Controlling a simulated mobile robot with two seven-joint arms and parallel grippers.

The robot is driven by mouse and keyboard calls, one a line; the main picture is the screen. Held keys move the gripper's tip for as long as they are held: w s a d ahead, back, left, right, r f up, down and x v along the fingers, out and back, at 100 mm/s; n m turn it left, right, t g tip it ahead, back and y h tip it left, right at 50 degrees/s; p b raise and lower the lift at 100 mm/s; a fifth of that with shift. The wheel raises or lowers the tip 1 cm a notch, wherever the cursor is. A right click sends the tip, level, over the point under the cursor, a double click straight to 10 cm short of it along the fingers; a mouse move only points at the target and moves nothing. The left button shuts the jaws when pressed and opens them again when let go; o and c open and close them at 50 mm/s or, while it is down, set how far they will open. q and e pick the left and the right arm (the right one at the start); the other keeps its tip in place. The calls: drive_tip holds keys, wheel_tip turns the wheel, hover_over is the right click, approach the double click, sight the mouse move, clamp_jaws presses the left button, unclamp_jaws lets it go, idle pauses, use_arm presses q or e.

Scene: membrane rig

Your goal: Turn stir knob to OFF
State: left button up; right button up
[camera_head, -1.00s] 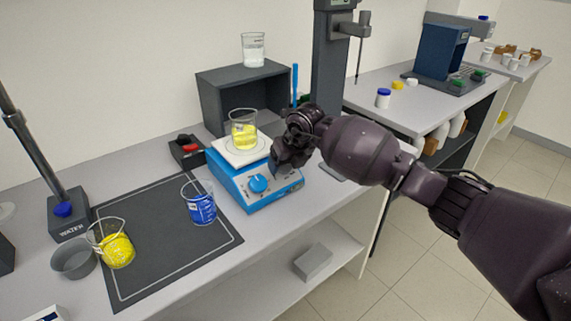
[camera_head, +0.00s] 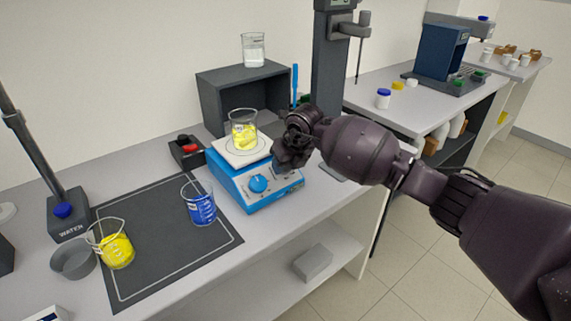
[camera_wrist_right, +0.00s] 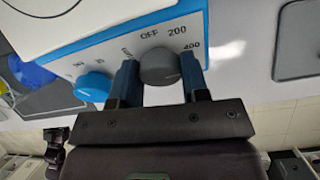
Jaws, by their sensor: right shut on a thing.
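The blue hot-plate stirrer (camera_head: 232,188) stands on the bench with a white top plate. Its grey stir knob (camera_wrist_right: 160,66) shows in the right wrist view, between the two fingers of my right gripper (camera_wrist_right: 160,75). The marks OFF, 200 and 400 are printed around that knob; which one it points to is not clear. A blue knob (camera_wrist_right: 95,88) sits beside it, and also shows in the head view (camera_head: 258,184). In the head view my right gripper (camera_head: 278,166) is at the stirrer's front right and hides the grey knob. My left gripper is out of view.
A beaker of yellow liquid (camera_head: 243,130) stands on the top plate. A blue-filled beaker (camera_head: 200,205) and a yellow-filled beaker (camera_head: 114,248) stand on or by the dark mat (camera_head: 160,255). A small black box with a red switch (camera_head: 187,150) is left of the stirrer.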

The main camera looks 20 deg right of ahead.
drive_tip(key=n+b, duration=0.1)
drive_tip(key=n, duration=0.3)
drive_tip(key=shift+n+h, duration=0.3)
drive_tip(key=shift+h, duration=0.1)
drive_tip(key=n+t+b, duration=0.1)
drive_tip(key=n, duration=0.4)
drive_tip(key=shift+s+a+f+h, duration=0.1)
drive_tip(key=shift+a+h, duration=0.05)
drive_tip(key=shift+h, duration=0.25)
drive_tip(key=n, duration=0.3)
drive_tip(key=shift+t+b, duration=0.4)
drive_tip(key=shift+s+n, duration=0.1)
drive_tip(key=shift+n, duration=1.1)
drive_tip(key=shift+n+t+b, duration=0.3)
drive_tip(key=shift+n+t, duration=0.1)
drive_tip(key=shift+n, duration=0.4)
drive_tip(key=o, duration=0.9)
